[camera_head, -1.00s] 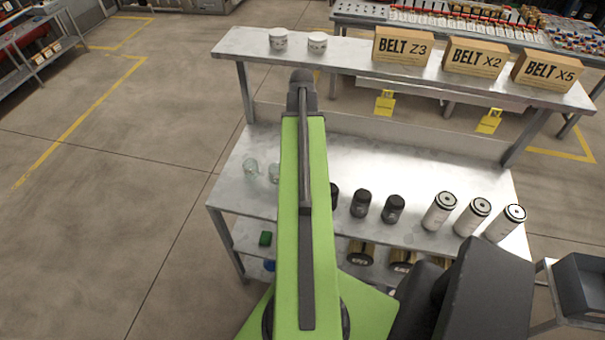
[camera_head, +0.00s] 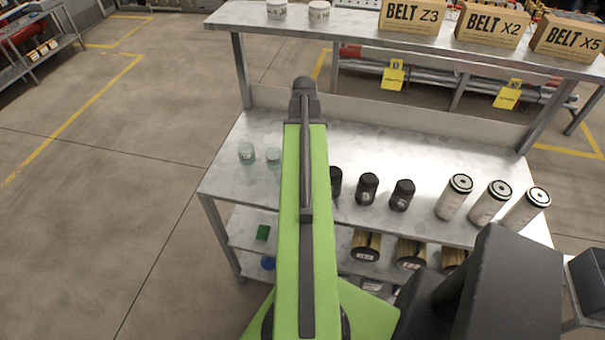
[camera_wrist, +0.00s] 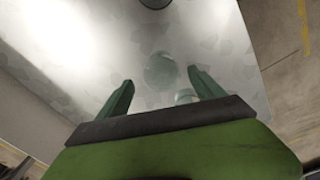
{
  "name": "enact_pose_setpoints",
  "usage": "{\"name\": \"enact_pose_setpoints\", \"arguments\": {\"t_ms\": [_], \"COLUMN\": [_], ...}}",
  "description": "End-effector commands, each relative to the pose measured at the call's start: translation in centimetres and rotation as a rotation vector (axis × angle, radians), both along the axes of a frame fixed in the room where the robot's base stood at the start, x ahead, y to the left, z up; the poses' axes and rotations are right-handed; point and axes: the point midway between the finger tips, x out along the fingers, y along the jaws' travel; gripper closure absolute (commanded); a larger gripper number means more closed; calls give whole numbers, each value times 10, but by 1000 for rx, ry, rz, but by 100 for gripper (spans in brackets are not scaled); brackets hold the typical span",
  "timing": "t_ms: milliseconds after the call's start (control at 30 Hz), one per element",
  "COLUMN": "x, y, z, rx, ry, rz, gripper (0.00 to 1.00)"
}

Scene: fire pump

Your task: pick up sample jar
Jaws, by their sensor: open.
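Two clear, greenish glass jars stand on the left part of the metal bench top in the head view: the left jar (camera_head: 246,153) and the right jar (camera_head: 273,157), the latter close beside my green arm. In the wrist view, one glass jar (camera_wrist: 161,70) lies beyond and between the fingertips, and another (camera_wrist: 186,96) sits lower, by the right finger. My gripper (camera_wrist: 157,84) is open, with two dark green fingers apart and nothing held. The gripper itself is hidden in the head view. I cannot tell its exact height above the jars.
Dark jars (camera_head: 367,189) and white canisters (camera_head: 455,197) stand on the bench (camera_head: 440,140) to the right of my arm. Gold-coloured rolls (camera_head: 365,245) lie on the shelf below.

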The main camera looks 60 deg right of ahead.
Motion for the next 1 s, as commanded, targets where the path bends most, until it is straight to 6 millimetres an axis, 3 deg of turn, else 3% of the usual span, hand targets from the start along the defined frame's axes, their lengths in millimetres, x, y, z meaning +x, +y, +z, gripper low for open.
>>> {"name": "enact_pose_setpoints", "arguments": {"t_ms": [133, 400, 667, 1000], "x": [1, 2, 2, 2], "y": [1, 3, 3, 3], "z": [-7, -52, -50, -50], "rx": [0, 0, 0, 0], "ry": [0, 0, 0, 0], "rz": [0, 0, 0, 0], "gripper": [23, 23, 23, 67]}}
